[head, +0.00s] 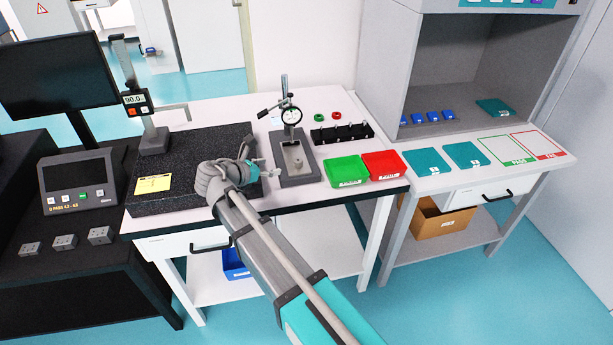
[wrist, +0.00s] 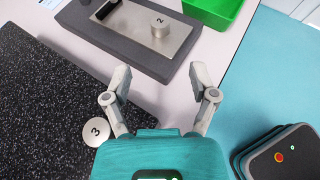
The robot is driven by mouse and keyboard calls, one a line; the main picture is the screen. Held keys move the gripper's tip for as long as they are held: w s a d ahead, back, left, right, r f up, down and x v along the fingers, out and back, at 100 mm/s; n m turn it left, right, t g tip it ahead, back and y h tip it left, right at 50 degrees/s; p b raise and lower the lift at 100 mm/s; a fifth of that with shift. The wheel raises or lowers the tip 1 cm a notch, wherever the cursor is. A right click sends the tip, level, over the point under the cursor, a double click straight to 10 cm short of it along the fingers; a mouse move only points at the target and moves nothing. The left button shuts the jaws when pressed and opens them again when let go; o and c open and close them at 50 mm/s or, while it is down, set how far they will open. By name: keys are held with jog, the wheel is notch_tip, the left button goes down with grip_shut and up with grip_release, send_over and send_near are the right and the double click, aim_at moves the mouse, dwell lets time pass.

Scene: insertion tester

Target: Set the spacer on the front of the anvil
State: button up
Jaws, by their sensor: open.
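A silver cylinder marked 2 (wrist: 160,27) stands upright on the steel plate of the dial gauge stand (wrist: 190,42). The stand's dark base (head: 297,180) also shows in the head view, with the small cylinder (head: 298,164) on its plate. A silver round piece marked 3 (wrist: 96,131) is at the right edge of the black granite slab, left of my gripper. I cannot tell which numbered piece is the spacer. My gripper (wrist: 159,73) is open and empty over the white bench, short of the stand. In the head view my gripper (head: 262,171) is at the slab's right side.
A green bin (head: 346,170) and a red bin (head: 383,165) stand right of the stand. A black rack (head: 342,134) with several pins is behind them. The granite slab (head: 190,195) carries a height gauge (head: 150,120) and a yellow note (head: 153,184). White bench shows between slab and stand.

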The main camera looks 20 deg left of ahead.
jog(key=shift+d, duration=0.1)
jog(key=w+d+f+m+g, duration=0.1)
jog(key=d+m, duration=0.1)
jog(key=d, duration=0.2)
jog(key=w+d+f+m+g, duration=0.1)
jog(key=d+m, duration=0.1)
jog(key=d, duration=0.3)
jog(key=w+d+f+m+g, duration=0.1)
jog(key=d+f+m, duration=0.1)
jog(key=d, duration=0.3)
jog(key=shift+w+d+m+g+h, duration=0.15)
jog(key=shift+w+m+g+h, duration=0.1)
jog(key=shift+m+g+h, duration=0.15)
jog(key=s+d+f+m+g+y, duration=0.2)
jog(key=s+d+m+g, duration=0.1)
jog(key=d+m, duration=0.5)
jog(key=s+d+f+m+g+y, duration=0.2)
jog(key=d+m, duration=0.6)
jog(key=d, duration=0.7)
jog(key=s+d+f+m+g+y, duration=0.2)
jog(key=s+d+m, duration=0.3)
jog(key=d+m, duration=0.3)
jog(key=d+f+g, duration=0.1)
jog(key=d, duration=0.3)
jog(key=shift+d+f+g+y, duration=0.15)
jog(key=shift+f+g+y, duration=0.1)
jog(key=shift+g+y, duration=0.05)
